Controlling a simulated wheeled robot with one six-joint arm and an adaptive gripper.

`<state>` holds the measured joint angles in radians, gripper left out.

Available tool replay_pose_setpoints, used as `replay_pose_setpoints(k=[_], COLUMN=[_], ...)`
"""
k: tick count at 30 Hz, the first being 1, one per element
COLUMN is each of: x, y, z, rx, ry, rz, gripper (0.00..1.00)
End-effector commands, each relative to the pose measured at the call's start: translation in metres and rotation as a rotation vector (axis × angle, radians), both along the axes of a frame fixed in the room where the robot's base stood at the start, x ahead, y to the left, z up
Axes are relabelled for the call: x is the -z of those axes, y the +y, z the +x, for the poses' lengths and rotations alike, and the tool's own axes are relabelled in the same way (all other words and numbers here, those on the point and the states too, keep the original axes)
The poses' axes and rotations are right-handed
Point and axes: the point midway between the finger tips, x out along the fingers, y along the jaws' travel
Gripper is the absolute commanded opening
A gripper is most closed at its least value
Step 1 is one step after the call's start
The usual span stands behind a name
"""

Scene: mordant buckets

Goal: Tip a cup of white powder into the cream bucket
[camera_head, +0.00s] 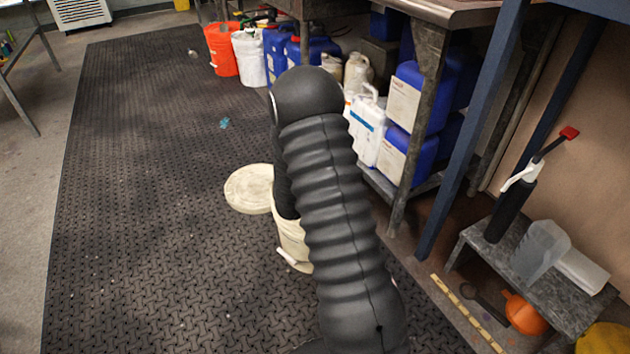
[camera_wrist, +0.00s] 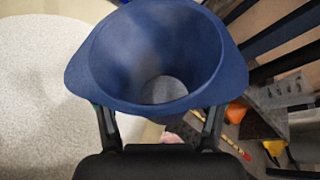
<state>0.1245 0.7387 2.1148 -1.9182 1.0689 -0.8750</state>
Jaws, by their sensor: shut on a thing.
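The cream bucket (camera_head: 292,243) stands on the black mat, largely hidden behind my arm in the head view. My gripper (camera_wrist: 160,122) is shut on a blue cup (camera_wrist: 115,62), one finger on each side in the wrist view. The cup's wide mouth faces the wrist camera. A pale grey round patch (camera_wrist: 163,90) shows at its bottom; I cannot tell whether it is powder. A cream strip below the cup may be the bucket. The gripper and cup are hidden behind my arm in the head view.
Blue and white jugs (camera_head: 367,130) stand under the steel table at right. A low stand (camera_head: 550,285) holds clear containers. The mat at left is mostly free.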

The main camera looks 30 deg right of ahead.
Motion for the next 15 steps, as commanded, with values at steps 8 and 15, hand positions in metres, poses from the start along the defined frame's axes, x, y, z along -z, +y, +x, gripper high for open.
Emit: replay_pose_setpoints(k=[8, 15], x=[-0.009, -0.007], y=[0.003, 0.003], z=[0.005, 0.006], rx=[0.0, -0.001], ry=[0.122, 0.228], rz=[-0.066, -0.122], gripper=[0.35, 0.35])
